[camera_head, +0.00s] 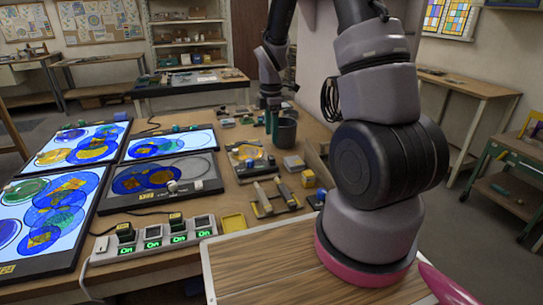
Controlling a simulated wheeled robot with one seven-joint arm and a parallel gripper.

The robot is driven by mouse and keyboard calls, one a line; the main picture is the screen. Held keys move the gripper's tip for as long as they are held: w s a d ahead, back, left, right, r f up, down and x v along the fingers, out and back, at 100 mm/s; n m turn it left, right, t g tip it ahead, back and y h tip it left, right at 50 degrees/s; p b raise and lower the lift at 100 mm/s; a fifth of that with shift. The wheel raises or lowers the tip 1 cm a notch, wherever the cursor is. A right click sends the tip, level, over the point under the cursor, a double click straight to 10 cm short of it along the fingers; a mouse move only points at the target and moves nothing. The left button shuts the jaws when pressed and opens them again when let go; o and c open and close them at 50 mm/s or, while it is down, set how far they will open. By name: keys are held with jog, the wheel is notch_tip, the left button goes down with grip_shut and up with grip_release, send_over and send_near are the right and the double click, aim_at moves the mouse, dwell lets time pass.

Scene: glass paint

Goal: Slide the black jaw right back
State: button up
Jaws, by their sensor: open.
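My gripper (271,124) points down over the back part of the wooden workbench, in front of a dark green cup (286,136). Its two greenish fingers look slightly apart, with nothing visible between them. A small board with orange-yellow glass (245,152) lies on the bench in front of the gripper. A small black piece (271,160) sits at this board's right side; it may be the black jaw, but it is too small to tell. The gripper is above and behind it, apart from it.
Lit panels with coloured glass discs (75,205) fill the left side. A power strip with "On" displays (155,238) lies in front. A tool rack (272,197), yellow blocks (293,163) and a yellow tray (234,222) stand nearby. Small items crowd the bench behind the gripper.

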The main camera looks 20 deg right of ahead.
aim_at(271, 157)
notch_tip(271, 157, down, 9)
jog(key=shift+f, duration=0.1)
jog(key=shift+c, duration=0.3)
grip_shut()
dwell(1.4)
